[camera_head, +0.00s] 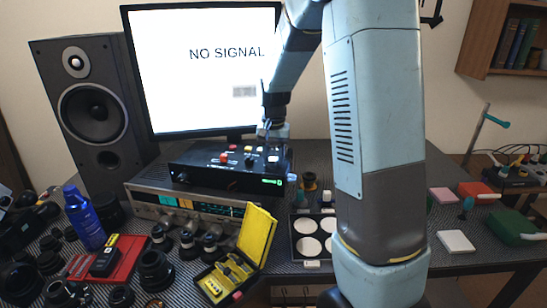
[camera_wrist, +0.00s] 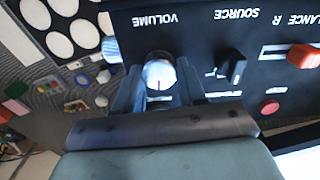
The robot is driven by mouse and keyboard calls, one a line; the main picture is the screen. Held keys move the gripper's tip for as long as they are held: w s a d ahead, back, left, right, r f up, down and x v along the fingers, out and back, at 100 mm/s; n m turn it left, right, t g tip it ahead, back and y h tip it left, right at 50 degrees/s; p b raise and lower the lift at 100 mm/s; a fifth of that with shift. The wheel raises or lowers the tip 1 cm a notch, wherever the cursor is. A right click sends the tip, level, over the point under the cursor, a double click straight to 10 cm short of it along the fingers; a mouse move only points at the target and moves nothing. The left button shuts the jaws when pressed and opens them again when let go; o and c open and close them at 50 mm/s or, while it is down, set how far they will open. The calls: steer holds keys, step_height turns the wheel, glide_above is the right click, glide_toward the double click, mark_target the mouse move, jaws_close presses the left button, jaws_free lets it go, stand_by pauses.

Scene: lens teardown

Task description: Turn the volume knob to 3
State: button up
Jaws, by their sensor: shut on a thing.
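The black control box (camera_head: 215,170) has a panel on its top face. In the wrist view its panel (camera_wrist: 215,22) is upside down, with the label VOLUME beside a round pale knob (camera_wrist: 159,73). The knob has a thin reddish mark on its top, toward the lower side of the picture. My gripper (camera_wrist: 160,88) is shut on this volume knob, one dark finger on each side. In the head view my gripper (camera_head: 274,158) reaches down onto the right end of the box. The number scale around the knob cannot be read.
In the wrist view, a black SOURCE knob (camera_wrist: 232,66), a red slider (camera_wrist: 303,56) and a red button (camera_wrist: 269,107) are beside the gripper. The box rests on a silver receiver (camera_head: 150,196). A monitor (camera_head: 200,60) stands behind, and a yellow case (camera_head: 256,235) is open in front.

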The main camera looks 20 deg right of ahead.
mark_target(273, 158)
steer(key=shift+n, duration=1)
steer(key=o, duration=1.1)
steer(key=shift+c, duration=0.2)
steer(key=shift+r, duration=0.15)
step_height(273, 158, up, 13)
steer(key=shift+r, duration=0.2)
